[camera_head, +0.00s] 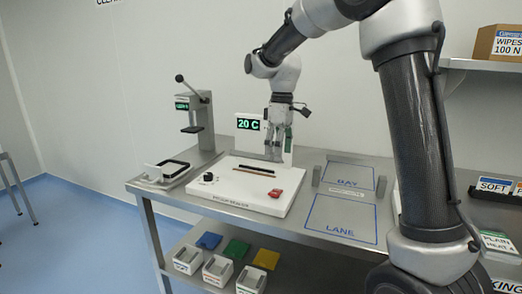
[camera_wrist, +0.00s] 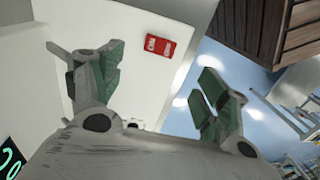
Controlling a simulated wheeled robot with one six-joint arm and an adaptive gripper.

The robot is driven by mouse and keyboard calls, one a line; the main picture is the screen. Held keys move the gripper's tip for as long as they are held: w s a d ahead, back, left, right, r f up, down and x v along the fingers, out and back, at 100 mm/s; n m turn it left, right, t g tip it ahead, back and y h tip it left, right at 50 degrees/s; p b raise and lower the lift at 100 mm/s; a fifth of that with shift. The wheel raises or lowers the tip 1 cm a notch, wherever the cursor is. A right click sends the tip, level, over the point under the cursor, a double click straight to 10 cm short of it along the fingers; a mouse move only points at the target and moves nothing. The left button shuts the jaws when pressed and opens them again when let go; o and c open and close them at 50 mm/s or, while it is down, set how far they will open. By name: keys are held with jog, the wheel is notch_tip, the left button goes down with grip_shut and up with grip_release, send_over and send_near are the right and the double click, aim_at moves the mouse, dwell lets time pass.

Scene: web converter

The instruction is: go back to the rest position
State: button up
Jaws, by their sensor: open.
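My gripper (camera_head: 275,152) hangs over the back part of the white machine on the table, in front of its upright 20 C display (camera_head: 250,124). In the wrist view my gripper (camera_wrist: 160,90) has its two green-padded fingers spread wide apart, with nothing between them. My raised arm crosses the upper right of the head view.
A lever press (camera_head: 193,117) stands at the table's back left, with a grey tray (camera_head: 158,176) before it. The marked BAY (camera_head: 348,172) and LANE (camera_head: 340,215) areas are bare. Coloured pads and white bins (camera_head: 219,270) sit on the lower shelf. A WIPES box (camera_head: 498,44) is upper right.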

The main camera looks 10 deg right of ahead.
jog(key=s+d+r+m+t, duration=0.1)
jog(key=s+d+r+m, duration=0.25)
jog(key=s, duration=0.35)
jog(key=s+d+r+m+t, duration=0.2)
jog(key=s+d+r, duration=0.1)
jog(key=s+d, duration=0.3)
jog(key=s+d+f+m+t, duration=0.1)
jog(key=s+d+m, duration=0.1)
jog(key=s, duration=0.5)
jog(key=s+d+f+m+t, duration=0.1)
jog(key=s+d+f+m, duration=0.1)
jog(key=s, duration=0.6)
jog(key=shift+s+m+t+h, duration=0.3)
jog(key=shift+m+h, duration=0.1)
jog(key=shift+m, duration=0.25)
